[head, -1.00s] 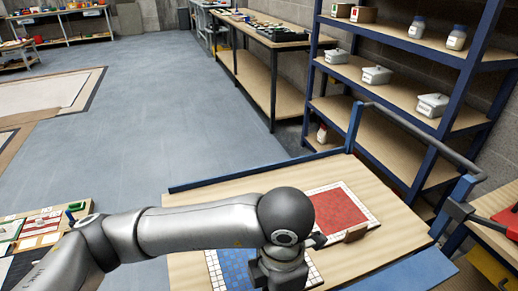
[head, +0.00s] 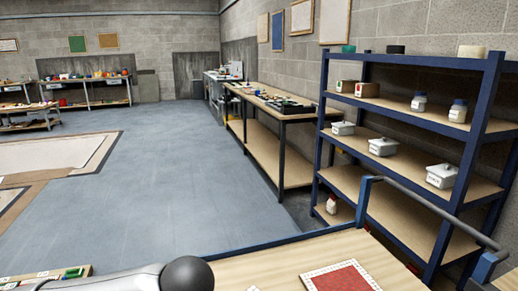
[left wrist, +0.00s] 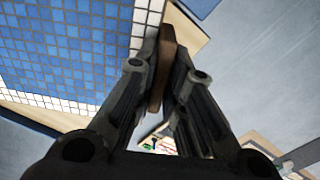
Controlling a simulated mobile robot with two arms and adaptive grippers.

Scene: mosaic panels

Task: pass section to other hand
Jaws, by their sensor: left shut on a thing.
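In the left wrist view my left gripper (left wrist: 166,72) is shut on a thin brown wooden piece (left wrist: 161,60), like a grip. A blue mosaic section (left wrist: 70,45) with a white tile border lies beside that piece, at the upper left. I cannot tell whether the two are joined. In the head view a red mosaic section (head: 340,278) with a white border is cut off by the bottom edge. My left gripper is outside the head view; only its arm shows there. My right gripper is in neither view.
The pale wooden cart top (head: 265,268) has a raised blue rim (head: 290,240). A blue shelf rack (head: 480,120) with jars and white boxes stands at right. A long workbench (head: 285,113) runs along the wall.

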